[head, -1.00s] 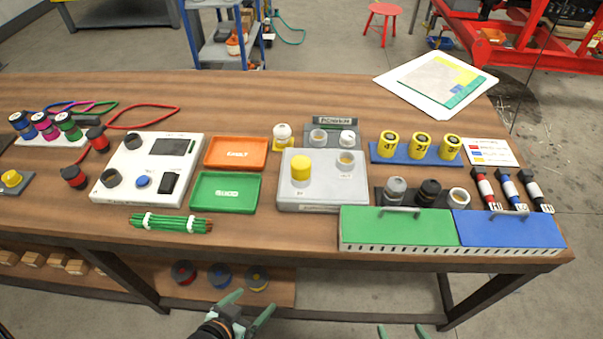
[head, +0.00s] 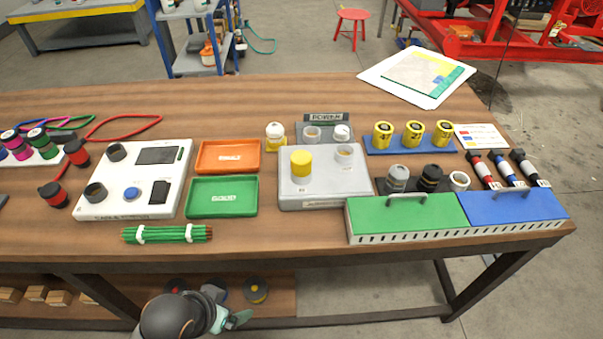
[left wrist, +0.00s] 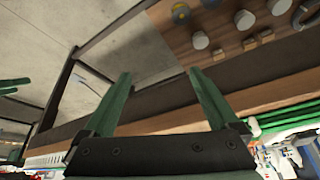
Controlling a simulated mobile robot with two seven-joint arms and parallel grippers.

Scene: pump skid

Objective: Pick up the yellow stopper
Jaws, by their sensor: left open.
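The yellow stopper (head: 301,163) is a short upright cylinder. It sits on the left side of the top of a grey box (head: 325,191) on the wooden table. My left gripper (head: 232,320) is low in front of the table edge, well below and apart from the stopper, and partly hidden by its own wrist. In the left wrist view its two green fingers (left wrist: 160,82) are spread with nothing between them. The stopper is not visible in that view. Green bars at that view's left edge may be my right gripper (left wrist: 14,84); its jaws are unclear.
Left of the grey box lie an orange tray (head: 228,156) and a green tray (head: 222,196). A green-and-blue lidded case (head: 405,216) stands at the front right. A green bundle (head: 167,234) lies near the front edge. The table edge (head: 290,250) lies between my left gripper and the tabletop.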

